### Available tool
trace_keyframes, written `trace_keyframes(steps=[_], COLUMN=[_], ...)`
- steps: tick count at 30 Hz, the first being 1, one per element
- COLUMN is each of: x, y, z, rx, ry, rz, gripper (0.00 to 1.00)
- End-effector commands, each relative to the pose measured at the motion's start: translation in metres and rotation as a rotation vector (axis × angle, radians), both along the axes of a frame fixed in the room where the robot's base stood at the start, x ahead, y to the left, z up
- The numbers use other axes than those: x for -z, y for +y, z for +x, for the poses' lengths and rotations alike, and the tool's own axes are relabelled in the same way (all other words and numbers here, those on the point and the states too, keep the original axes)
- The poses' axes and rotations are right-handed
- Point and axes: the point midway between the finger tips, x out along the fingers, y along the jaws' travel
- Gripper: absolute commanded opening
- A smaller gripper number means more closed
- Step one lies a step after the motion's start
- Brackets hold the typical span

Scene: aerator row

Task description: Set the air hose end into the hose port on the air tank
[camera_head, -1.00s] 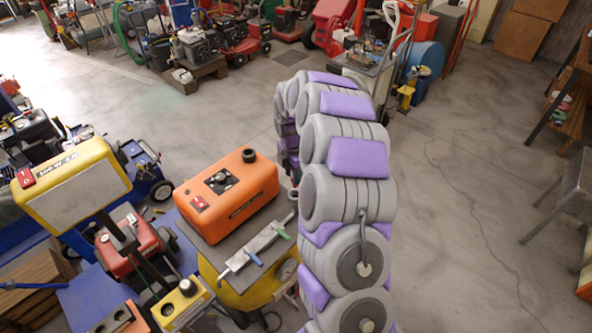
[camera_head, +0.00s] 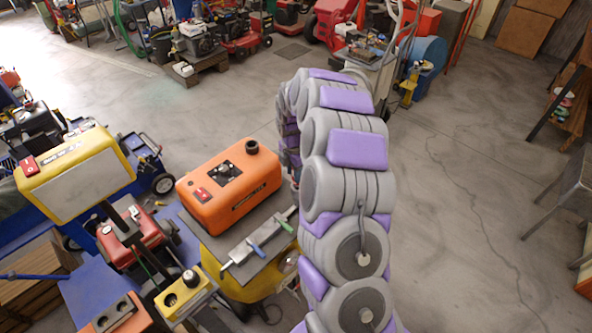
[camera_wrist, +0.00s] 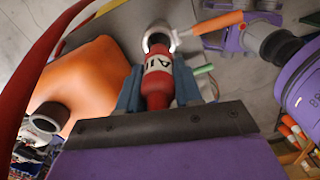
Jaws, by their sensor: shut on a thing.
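In the wrist view my gripper (camera_wrist: 158,88) is shut on the red air hose end (camera_wrist: 157,88), which carries a white band lettered AIR. A grey ring with a dark opening (camera_wrist: 158,40) lies just past its tip and looks like the hose port. I cannot tell whether the tip touches it or has entered it. In the head view a yellow rounded tank (camera_head: 238,289) sits under a dark plate, probably the air tank. My own arm hides the gripper in the head view.
An orange housing (camera_head: 228,189) with a black neck stands on the plate, beside a metal bar with blue and green levers (camera_head: 257,244). A green lever (camera_wrist: 204,69) and an orange handle (camera_wrist: 219,22) are close right of the ring. Open floor (camera_head: 470,210) lies to the right.

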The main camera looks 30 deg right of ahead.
Motion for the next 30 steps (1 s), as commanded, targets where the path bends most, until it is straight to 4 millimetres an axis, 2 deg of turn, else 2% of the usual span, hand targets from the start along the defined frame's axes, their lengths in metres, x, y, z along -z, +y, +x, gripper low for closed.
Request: trace_keyframes(steps=[30], x=[0.0025], y=[-0.0074], z=[0.0001], rx=[0.001], ry=[0.0], rz=[0.001], gripper=[0.0])
